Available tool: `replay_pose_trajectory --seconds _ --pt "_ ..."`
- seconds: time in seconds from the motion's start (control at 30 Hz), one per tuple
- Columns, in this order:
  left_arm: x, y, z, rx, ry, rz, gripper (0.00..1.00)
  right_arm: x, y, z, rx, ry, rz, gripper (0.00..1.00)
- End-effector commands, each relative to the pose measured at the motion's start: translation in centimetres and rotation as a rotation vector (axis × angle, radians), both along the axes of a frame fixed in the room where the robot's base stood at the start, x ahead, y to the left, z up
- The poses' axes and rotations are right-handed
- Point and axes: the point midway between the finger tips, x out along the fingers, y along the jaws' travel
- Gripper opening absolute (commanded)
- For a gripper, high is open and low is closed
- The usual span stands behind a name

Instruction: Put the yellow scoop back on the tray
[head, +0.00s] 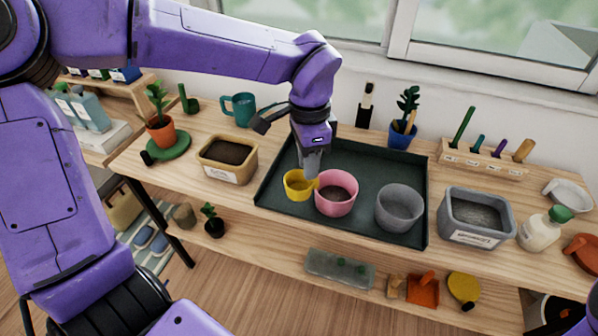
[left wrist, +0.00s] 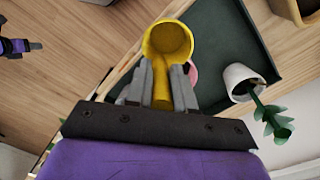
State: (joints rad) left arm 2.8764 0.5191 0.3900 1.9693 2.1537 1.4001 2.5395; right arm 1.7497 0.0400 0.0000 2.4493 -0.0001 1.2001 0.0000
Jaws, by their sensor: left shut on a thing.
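My left gripper (head: 311,172) is shut on the handle of the yellow scoop (head: 299,184). In the left wrist view the scoop's round cup (left wrist: 168,42) points away from the fingers, its handle between them. In the head view the scoop appears over the left part of the dark green tray (head: 285,158), beside the pink pot (head: 336,204). I cannot tell whether it touches the tray. The pink pot is mostly hidden behind the gripper in the left wrist view. A small purple and black part of mine (left wrist: 18,46) shows at that view's left edge, perhaps my right gripper, too small to judge.
A grey pot (head: 399,210) stands on the tray's right side. A tan soil tub (head: 228,162) is left of the tray and a grey tub (head: 475,218) right of it. A white pot with a plant (left wrist: 240,82) shows near the tray. The tray's back right is bare.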

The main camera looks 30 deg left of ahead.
Motion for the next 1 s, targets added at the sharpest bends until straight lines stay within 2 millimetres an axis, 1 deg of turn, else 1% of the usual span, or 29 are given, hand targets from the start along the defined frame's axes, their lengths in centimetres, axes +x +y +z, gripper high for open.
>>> replay_pose_trajectory --seconds 0.03,0.27,0.3,0.4,0.5,0.63,0.7,0.8,0.9,1.0 --pt "0.8 0.8 0.0 0.001 0.005 0.003 0.0 0.0 0.0 1.1 0.0 0.001 0.0 0.43" --pt "5.9 5.4 -3.0 0.003 0.006 0.002 0.0 0.0 0.0 4.2 0.001 0.001 0.0 0.43" --pt "6.5 5.9 -4.2 0.002 0.008 0.001 0.0 0.0 0.0 4.4 0.001 0.001 0.0 0.43" --pt "7.8 7.1 -6.5 0.001 0.006 0.001 0.0 0.0 0.0 5.1 0.0 0.0 0.0 0.43" --pt "8.6 7.9 -8.0 0.001 0.003 0.0 0.0 0.0 0.0 5.5 0.0 0.0 0.0 0.43" --pt "9.4 8.7 -9.4 0.002 0.002 0.002 0.0 0.0 0.0 6.0 0.001 0.001 0.0 0.43" --pt "9.3 8.6 -10.4 0.003 0.006 -0.001 0.0 0.0 0.0 7.1 0.001 0.001 0.0 0.43" --pt "9.3 8.6 -11.9 0.002 0.004 -0.001 0.0 0.0 0.0 7.6 0.0 0.0 0.0 0.43" --pt "9.3 8.6 -12.5 0.001 0.0 0.0 0.0 0.0 0.0 7.5 0.0 0.0 0.0 0.43" --pt "9.3 8.6 -12.5 0.001 -0.001 0.0 0.0 0.0 0.0 7.4 0.0 0.0 0.0 0.43"
